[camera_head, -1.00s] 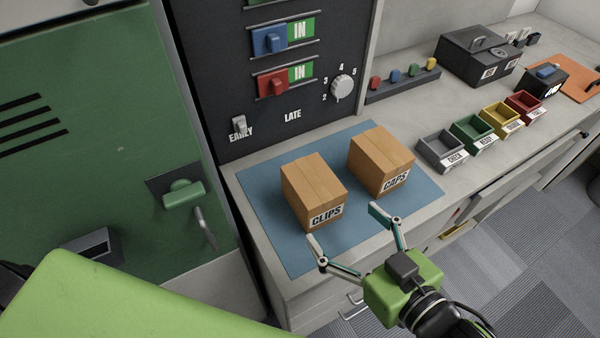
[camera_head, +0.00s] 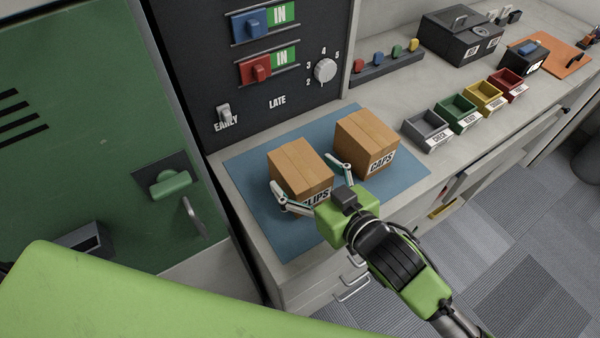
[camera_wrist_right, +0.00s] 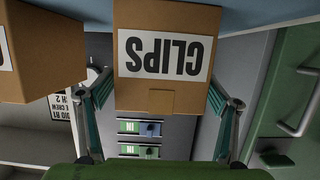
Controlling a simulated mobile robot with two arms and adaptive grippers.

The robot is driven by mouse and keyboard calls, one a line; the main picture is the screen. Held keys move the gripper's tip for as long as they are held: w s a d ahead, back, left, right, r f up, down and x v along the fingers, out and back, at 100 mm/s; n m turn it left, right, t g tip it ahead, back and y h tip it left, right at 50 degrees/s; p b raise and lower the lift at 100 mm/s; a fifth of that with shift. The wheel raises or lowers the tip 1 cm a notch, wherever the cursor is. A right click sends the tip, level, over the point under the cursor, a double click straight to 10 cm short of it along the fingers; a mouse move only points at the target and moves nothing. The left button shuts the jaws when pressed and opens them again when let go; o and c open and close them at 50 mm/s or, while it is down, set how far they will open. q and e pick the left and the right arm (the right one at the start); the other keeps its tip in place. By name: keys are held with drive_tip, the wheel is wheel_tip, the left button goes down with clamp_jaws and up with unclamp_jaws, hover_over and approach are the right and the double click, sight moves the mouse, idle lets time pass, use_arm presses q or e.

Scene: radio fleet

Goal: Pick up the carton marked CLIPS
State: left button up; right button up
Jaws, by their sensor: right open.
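The carton marked CLIPS (camera_head: 300,166) is a brown box with a white label, upright on a blue mat (camera_head: 270,235). My right gripper (camera_head: 304,176) is open, with one finger on each side of this carton's near part; its hand partly covers the label. In the right wrist view the CLIPS carton (camera_wrist_right: 165,90) appears upside down between the two spread fingers (camera_wrist_right: 160,100). I cannot tell whether either finger touches it. My left gripper is not in view.
A similar carton marked CAPS (camera_head: 366,138) stands close to the right on the mat, near the right finger. A black panel (camera_head: 200,65) with switches rises behind. Grey, green, yellow and red bins (camera_head: 427,127) stand farther right on the counter (camera_head: 400,105).

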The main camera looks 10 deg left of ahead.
drive_tip(key=shift+x, duration=1.2)
drive_tip(key=c, duration=1.4)
drive_tip(key=shift+o, duration=0.2)
drive_tip(key=shift+r, duration=0.15)
drive_tip(key=shift+r, duration=0.55)
drive_tip(key=d+r, duration=0.1)
drive_tip(key=r, duration=0.1)
drive_tip(key=d+r, duration=0.2)
drive_tip(key=d+r+b, duration=0.1)
drive_tip(key=r, duration=0.2)
drive_tip(key=shift+s+d, duration=0.2)
drive_tip(key=s+d+r, duration=0.1)
drive_tip(key=d+r, duration=0.3)
drive_tip(key=d, duration=0.5)
drive_tip(key=shift+d+r, duration=0.35)
drive_tip(key=shift+r, duration=0.05)
